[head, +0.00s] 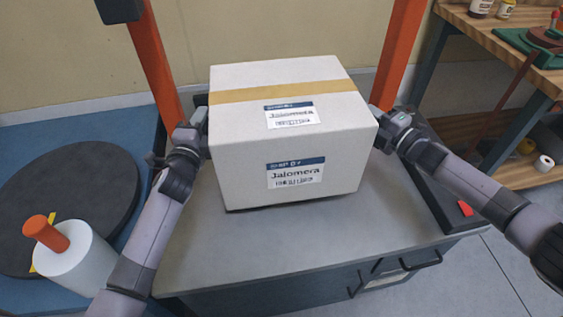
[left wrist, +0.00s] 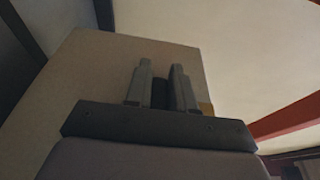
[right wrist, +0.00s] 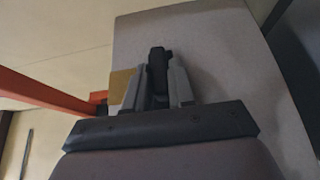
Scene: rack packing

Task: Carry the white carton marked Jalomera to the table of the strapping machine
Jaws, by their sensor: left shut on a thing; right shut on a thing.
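The white carton (head: 240,153) marked Jalomera is upright over the grey table (head: 330,238) of the strapping machine, between its two orange posts (head: 397,50). A thin dark line shows under its front edge; I cannot tell if it touches the table. My left gripper (head: 203,120) is shut on its left side, and my right gripper (head: 384,128) is shut on its right side. The carton wall fills much of the left wrist view (left wrist: 100,80) and the right wrist view (right wrist: 215,50). Between the fingers in both wrist views is a dark piece.
Left of the table is a blue surface (head: 125,145) with a dark round disc (head: 70,205) and a white roll (head: 75,265) with an orange knob. At the right stands a wooden bench (head: 490,28) with bottles and a green tool. The table's front part is bare.

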